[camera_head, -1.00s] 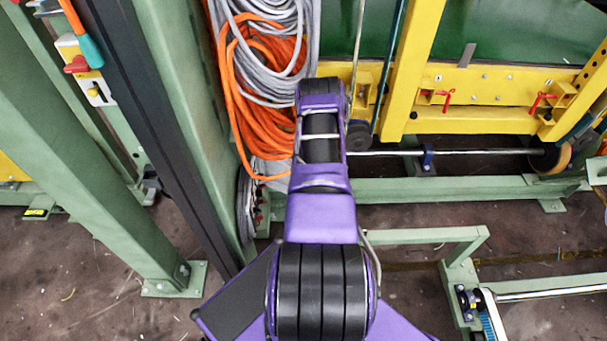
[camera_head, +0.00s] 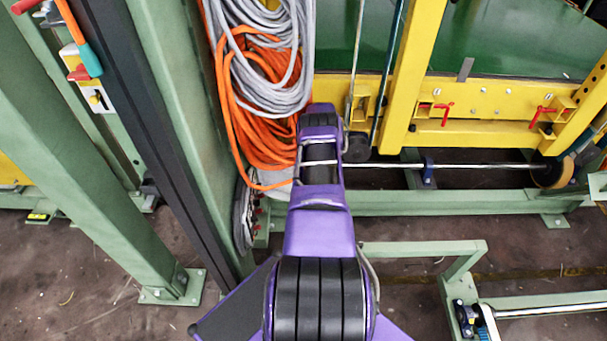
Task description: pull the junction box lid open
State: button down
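I cannot make out a junction box or its lid for certain in the head view. My purple and black arm reaches up the middle of the picture, in front of the coiled cables and the yellow frame. Its end is hidden behind its own links, so my gripper does not show.
Orange cable (camera_head: 238,125) and grey cable (camera_head: 285,98) hang in coils beside a green post (camera_head: 165,75). A yellow frame (camera_head: 480,128) with red handles stands at the right. A low green rail (camera_head: 430,203) runs below it. Bare brown floor (camera_head: 85,265) shows at the lower left.

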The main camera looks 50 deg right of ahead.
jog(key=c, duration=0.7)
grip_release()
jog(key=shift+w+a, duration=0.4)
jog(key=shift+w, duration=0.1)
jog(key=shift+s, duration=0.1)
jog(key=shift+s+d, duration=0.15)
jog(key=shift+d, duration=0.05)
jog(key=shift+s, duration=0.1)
